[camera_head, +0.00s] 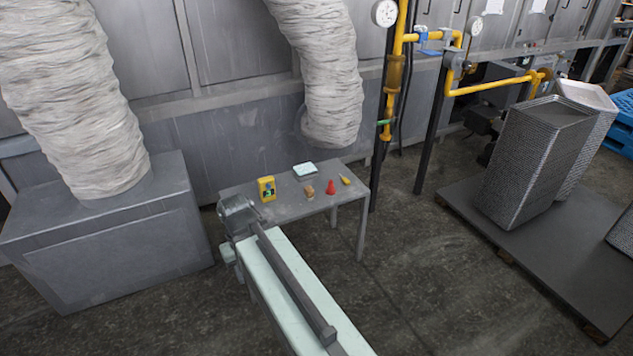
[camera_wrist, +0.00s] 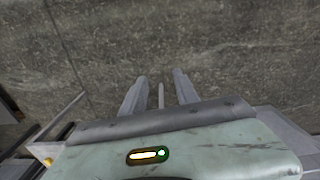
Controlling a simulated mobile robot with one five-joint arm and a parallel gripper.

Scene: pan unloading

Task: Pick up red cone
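The red cone (camera_head: 331,187) stands upright on a small grey table (camera_head: 285,212) in the head view, near the table's right side. My gripper (camera_wrist: 160,75) shows in the wrist view as two grey fingers set apart, with floor visible between their tips. It looks open and holds nothing that I can see. A thin grey piece shows between the fingers; I cannot tell what it is. The cone and tabletop are not in the wrist view. I cannot make out the fingers in the head view.
A yellow device (camera_head: 267,188), a pale blue flat item (camera_head: 305,169), a small brown object (camera_head: 309,192) and a small yellow object (camera_head: 345,180) share the table. A grey cabinet (camera_head: 110,245) stands left. Stacked trays (camera_head: 530,150) stand on a pallet at right. Floor between is clear.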

